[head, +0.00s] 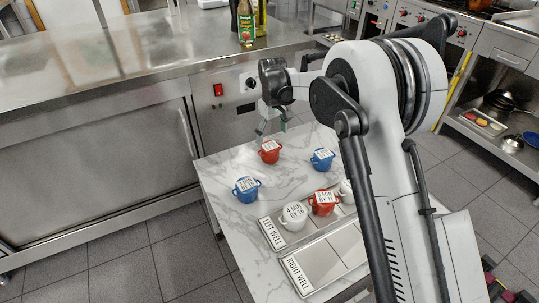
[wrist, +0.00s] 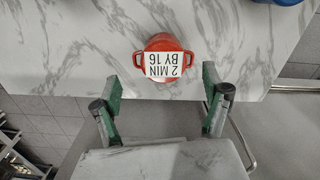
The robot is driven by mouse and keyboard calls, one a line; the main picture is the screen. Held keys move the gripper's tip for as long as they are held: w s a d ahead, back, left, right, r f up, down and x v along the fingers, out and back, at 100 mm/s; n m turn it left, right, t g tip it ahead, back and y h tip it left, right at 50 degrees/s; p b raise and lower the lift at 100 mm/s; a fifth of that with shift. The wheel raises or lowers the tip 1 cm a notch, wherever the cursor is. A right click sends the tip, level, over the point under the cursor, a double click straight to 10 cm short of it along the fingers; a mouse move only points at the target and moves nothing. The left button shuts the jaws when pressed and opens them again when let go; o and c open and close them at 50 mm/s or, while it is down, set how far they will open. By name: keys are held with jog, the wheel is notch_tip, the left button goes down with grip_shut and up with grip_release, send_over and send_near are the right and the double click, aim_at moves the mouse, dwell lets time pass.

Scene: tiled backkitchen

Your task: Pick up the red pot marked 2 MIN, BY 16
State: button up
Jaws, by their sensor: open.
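The red pot marked 2 MIN, BY 16 (head: 269,157) stands upright on the marble table near its back edge, with a white label on top. In the wrist view the red pot (wrist: 163,44) shows its two side handles and its label upside down. My gripper (head: 272,129) is just above and behind the pot in the head view. In the wrist view my gripper (wrist: 160,78) is open and empty, its green fingers apart. The pot lies centred just beyond the fingertips, with no visible contact.
A blue pot (head: 246,192) and another blue pot (head: 322,162) stand apart on the table. A white pot (head: 293,220) and another red pot (head: 323,208) stand on the LEFT WELL tray (head: 272,233). The RIGHT WELL tray (head: 325,263) looks empty. A steel counter (head: 130,75) runs behind.

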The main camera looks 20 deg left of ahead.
aim_at(272, 146)
notch_tip(272, 146, down, 4)
jog(key=shift+r+b, duration=0.2)
jog(key=shift+b, duration=0.1)
jog(key=shift+s+a+f+b, duration=0.15)
jog(key=shift+f+b, duration=0.4)
jog(key=shift+f, duration=0.75)
jog(key=shift+w+a+f+b, duration=0.15)
jog(key=shift+f+b, duration=0.35)
jog(key=shift+f, duration=0.8)
jog(key=shift+s, duration=0.1)
jog(key=shift+c, duration=0.6)
jog(key=c, duration=1.4)
